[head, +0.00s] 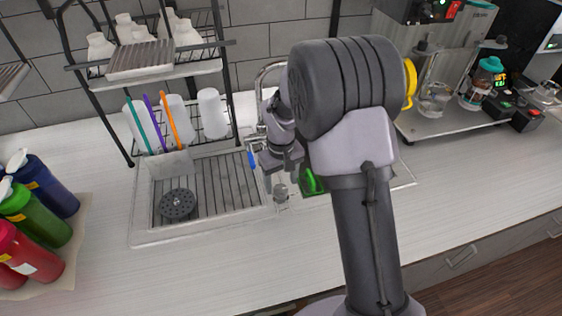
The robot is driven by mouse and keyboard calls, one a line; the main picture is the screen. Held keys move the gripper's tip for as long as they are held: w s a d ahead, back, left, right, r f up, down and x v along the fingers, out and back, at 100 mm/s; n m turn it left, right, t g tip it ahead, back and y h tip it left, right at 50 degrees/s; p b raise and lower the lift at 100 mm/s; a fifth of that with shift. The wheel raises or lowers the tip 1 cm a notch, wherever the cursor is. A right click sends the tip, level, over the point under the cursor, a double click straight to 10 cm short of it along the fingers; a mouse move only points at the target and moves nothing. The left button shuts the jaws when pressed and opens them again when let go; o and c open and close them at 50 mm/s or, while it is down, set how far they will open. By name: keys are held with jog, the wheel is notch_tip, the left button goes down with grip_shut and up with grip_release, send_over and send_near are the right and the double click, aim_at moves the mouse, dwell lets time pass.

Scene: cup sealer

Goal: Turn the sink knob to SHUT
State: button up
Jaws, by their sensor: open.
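The chrome sink faucet (268,75) stands at the back of the sink, its arched spout partly hidden by my arm. I cannot clearly make out the sink knob; my arm and gripper cover much of the area at the faucet's base. My gripper (279,172) points down over the sink, just in front of the faucet. Its jaws are open, and nothing clearly shows held between them. I cannot tell whether it touches the knob.
A sink with a drain rack (230,185) lies left of my gripper. A black shelf rack (150,65) with bottles and cups stands behind it. Several colored bottles (40,215) stand at left. The front counter (220,270) is clear.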

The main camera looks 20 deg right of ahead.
aim_at(281, 190)
notch_tip(281, 190, up, 15)
jog(key=p, duration=0.3)
jog(key=shift+f, duration=0.15)
jog(key=s+a+f+m+t+b, duration=0.1)
jog(key=s+m+t+b, duration=0.1)
jog(key=s+b, duration=0.3)
jog(key=s+a+f+m+t+y+b, duration=0.1)
jog(key=s+b, duration=0.4)
jog(key=s, duration=0.6)
jog(key=s+a+f+m+t+y+b, duration=0.1)
jog(key=s+a+f+m+t+b, duration=0.1)
jog(key=s+b, duration=0.4)
jog(key=s+m, duration=0.1)
jog(key=s, duration=0.1)
jog(key=shift+s+m+t, duration=0.4)
